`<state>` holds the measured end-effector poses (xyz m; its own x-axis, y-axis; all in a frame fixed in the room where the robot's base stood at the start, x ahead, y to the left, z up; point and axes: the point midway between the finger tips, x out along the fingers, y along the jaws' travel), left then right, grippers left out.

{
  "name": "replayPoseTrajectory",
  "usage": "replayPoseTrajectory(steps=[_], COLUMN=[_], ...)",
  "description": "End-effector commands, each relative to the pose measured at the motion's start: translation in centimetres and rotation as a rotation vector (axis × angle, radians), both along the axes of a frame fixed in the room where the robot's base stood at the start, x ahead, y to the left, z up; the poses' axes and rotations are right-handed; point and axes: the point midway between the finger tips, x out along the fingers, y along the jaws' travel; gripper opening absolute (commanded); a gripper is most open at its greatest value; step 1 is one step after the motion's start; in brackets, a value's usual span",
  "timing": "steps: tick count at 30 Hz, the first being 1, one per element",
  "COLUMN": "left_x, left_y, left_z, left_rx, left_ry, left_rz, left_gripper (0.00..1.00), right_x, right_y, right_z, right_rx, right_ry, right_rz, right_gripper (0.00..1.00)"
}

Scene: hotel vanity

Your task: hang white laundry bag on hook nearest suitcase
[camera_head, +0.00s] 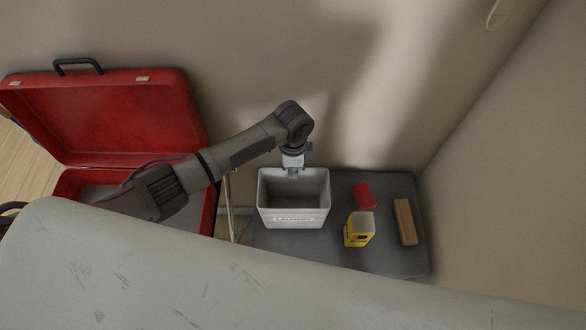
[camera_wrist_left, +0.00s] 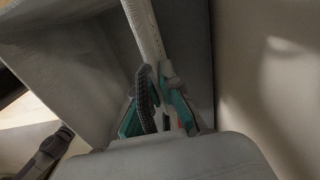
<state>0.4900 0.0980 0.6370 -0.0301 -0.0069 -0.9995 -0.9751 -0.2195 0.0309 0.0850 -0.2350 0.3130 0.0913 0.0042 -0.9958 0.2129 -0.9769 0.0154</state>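The white laundry bag (camera_head: 275,217) is an open-topped, box-shaped bag with a "LAUNDRY" label. It stands upright on a dark grey top. My left gripper (camera_head: 293,170) is at the middle of its back rim. In the left wrist view, the fingers of my left gripper (camera_wrist_left: 157,78) are close together on either side of the pale rim of the laundry bag (camera_wrist_left: 145,30) and look shut on it. A pale hook (camera_head: 494,14) is on the wall at top right. The open red suitcase (camera_head: 115,112) is at the left. My right gripper is not in view.
To the right of the bag, on the dark top (camera_head: 290,241), are a red item (camera_head: 363,194), a yellow container (camera_head: 358,230) and a brown wooden block (camera_head: 405,221). A wall rises behind, with a corner at the right. A pale surface fills the bottom foreground.

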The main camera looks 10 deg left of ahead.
Motion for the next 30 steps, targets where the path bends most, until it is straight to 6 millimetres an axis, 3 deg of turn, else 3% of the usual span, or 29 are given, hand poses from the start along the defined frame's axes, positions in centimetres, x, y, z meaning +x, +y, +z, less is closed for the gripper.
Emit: replayPoseTrajectory(steps=[3, 9, 17, 23, 30], left_x=[0.0, 0.0, 0.0, 0.1, 0.5], left_y=[0.0, 0.0, 0.0, 0.1, 1.0], left_z=[-0.3, -0.2, -0.2, -0.9, 5.2], left_rx=[0.0, 0.0, 0.0, 0.0, 0.0], left_ry=[0.0, 0.0, 0.0, -0.001, -0.005], left_rz=[0.001, 0.0, 0.0, -0.001, 0.001], left_gripper=[0.0, 0.31, 0.31, 0.31, 0.31], right_x=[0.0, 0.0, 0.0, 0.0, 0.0], right_y=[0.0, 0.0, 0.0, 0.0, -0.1], right_z=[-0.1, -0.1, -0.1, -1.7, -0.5], right_rx=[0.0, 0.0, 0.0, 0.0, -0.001], right_ry=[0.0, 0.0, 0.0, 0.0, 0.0], right_rz=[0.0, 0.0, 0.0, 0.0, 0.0], right_gripper=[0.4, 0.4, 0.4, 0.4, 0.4])
